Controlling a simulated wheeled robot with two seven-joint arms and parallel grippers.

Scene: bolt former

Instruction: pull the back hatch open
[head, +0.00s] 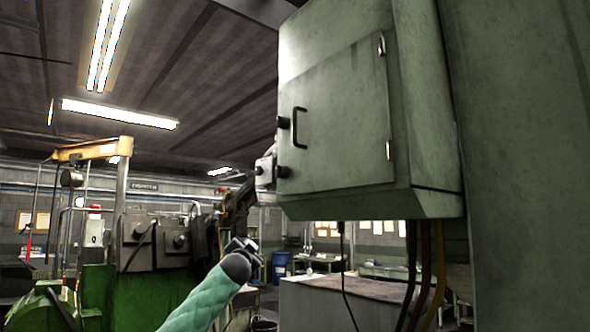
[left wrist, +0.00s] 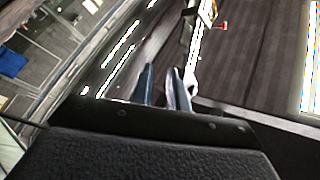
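A grey-green hatch (head: 335,115) on the front of a raised metal cabinet looks shut. It has a black bow handle (head: 299,127) near its left edge and hinges on its right edge. I cannot tell whether this is the back hatch. My left arm, in a green sleeve, rises from the bottom of the head view, left of and below the hatch. Its gripper end is dark and hard to make out there. In the left wrist view my left gripper (left wrist: 162,72) shows two bluish fingers with a narrow gap and nothing seen between them. My right gripper is out of view.
Two dark knobs (head: 284,172) stick out at the hatch's left edge. Cables (head: 410,270) hang below the cabinet, over a grey bench (head: 330,300). A green machine (head: 150,290) with a yellow crane arm (head: 95,150) stands at left. Open air lies left of the hatch.

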